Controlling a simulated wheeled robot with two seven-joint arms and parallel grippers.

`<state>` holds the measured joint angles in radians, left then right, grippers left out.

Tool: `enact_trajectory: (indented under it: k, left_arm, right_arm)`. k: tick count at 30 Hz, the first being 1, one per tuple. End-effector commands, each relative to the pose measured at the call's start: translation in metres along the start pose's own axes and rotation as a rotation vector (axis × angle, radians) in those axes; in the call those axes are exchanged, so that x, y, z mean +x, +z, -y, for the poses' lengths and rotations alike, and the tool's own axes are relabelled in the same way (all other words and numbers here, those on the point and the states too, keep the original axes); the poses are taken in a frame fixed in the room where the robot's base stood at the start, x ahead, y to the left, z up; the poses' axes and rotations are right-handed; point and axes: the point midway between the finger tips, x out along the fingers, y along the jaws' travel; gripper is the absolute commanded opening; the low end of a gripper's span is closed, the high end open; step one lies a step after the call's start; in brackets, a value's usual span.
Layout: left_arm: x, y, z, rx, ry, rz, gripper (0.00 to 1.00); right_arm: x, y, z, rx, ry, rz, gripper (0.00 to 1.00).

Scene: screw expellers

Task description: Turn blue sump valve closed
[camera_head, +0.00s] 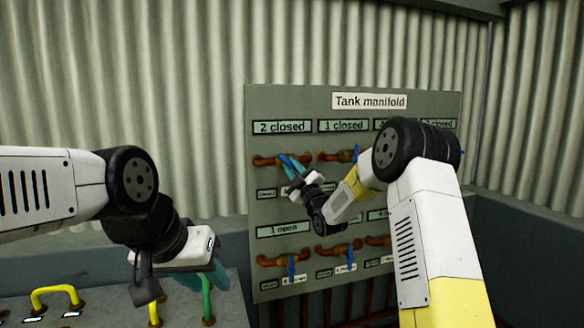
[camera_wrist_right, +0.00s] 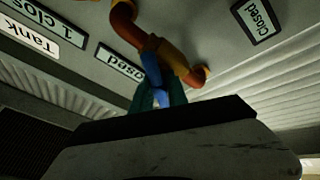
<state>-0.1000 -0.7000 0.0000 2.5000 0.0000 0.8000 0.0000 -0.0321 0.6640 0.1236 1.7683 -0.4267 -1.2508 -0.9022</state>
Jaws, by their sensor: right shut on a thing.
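The tank manifold panel (camera_head: 300,213) stands ahead, with several blue valve handles on orange-brown pipes. My right gripper (camera_head: 288,167) is at the top-left valve, under the "2 closed" sign (camera_head: 282,127). Its teal fingers are shut on that blue handle (camera_wrist_right: 152,70), with one finger on each side in the right wrist view (camera_wrist_right: 155,95). The handle slants in the head view, and the gripper hides part of it. I cannot read a sump label there. My left gripper (camera_head: 212,277) hangs at the lower left, away from the panel, with its teal fingers partly hidden.
A bench (camera_head: 230,310) with yellow (camera_head: 50,292) and green (camera_head: 207,300) pipes lies below my left gripper. Other blue handles are near, such as the lower-left one (camera_head: 291,266). My right arm covers the panel's right part. Corrugated walls stand behind.

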Motion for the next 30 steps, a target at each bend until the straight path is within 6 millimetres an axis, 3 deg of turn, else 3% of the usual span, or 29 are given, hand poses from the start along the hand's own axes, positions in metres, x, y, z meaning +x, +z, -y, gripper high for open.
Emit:
enact_trajectory:
  k: [18,30]
  left_arm:
    - [0.0000,0.0000,0.0000,0.000,0.000,0.000,0.36]
    - [0.0000,0.0000,0.0000,0.000,0.000,0.000,0.36]
  right_arm:
    - [0.0009,-0.0016,-0.0029,0.511,0.222,0.146,0.00]
    - [0.0006,-0.0009,-0.0033,0.731,0.315,0.210,0.00]
